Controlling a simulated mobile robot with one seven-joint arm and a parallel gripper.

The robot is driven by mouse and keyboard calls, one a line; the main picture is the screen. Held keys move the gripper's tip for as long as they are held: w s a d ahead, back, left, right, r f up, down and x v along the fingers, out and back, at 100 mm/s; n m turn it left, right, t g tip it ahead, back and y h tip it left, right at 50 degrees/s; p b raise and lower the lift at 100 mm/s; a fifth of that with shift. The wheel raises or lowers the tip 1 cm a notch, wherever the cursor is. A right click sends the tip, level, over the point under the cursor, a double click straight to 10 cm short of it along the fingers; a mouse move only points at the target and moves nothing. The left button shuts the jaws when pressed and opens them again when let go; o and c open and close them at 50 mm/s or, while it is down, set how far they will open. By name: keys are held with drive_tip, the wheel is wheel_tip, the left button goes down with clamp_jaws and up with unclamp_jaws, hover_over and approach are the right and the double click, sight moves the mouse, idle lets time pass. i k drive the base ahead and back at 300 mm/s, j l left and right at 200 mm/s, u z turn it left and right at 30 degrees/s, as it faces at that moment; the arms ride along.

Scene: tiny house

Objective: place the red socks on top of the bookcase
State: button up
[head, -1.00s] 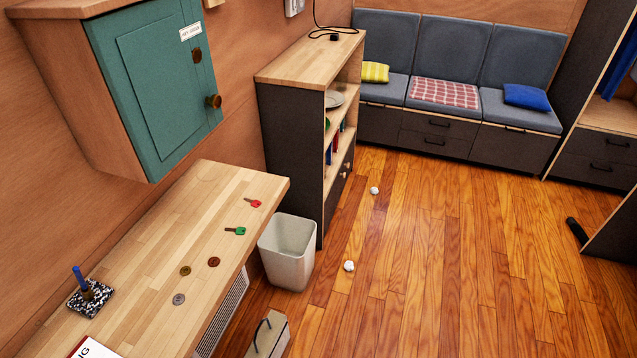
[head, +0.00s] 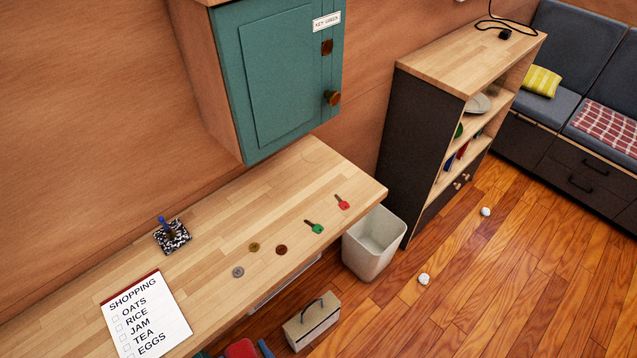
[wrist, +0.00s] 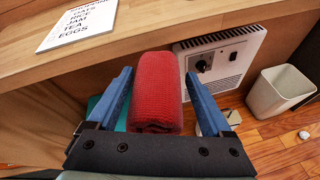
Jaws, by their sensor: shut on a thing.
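The red socks (wrist: 156,88), a rolled red knit bundle, sit between the two blue fingers of my gripper (wrist: 158,78) in the wrist view. My gripper is shut on them. In the head view, only part of the red socks (head: 240,348) and the blue fingers show at the bottom edge, below the front edge of the desk. The bookcase (head: 470,52) stands at the upper right, with a pale wooden top and dark sides. A black cable with a plug lies on its far end; the nearer part of the top is bare.
A waste bin (head: 373,245), a box with a handle (head: 312,320) and white balls (head: 424,279) are on the floor. A heater (wrist: 220,58) is below the desk.

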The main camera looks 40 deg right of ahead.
sight(479, 54)
drive_tip(key=l, duration=0.5)
drive_tip(key=i+l+z, duration=0.1)
drive_tip(key=l, duration=0.85)
drive_tip(key=i+l+z, duration=0.1)
drive_tip(key=l, duration=0.35)
drive_tip(key=i+l, duration=0.1)
drive_tip(key=l, duration=0.35)
drive_tip(key=i+l+z, duration=0.1)
drive_tip(key=l, duration=0.4)
drive_tip(key=i+l, duration=0.1)
drive_tip(key=l, duration=0.35)
drive_tip(key=i+l+z, duration=0.1)
drive_tip(key=l, duration=0.35)
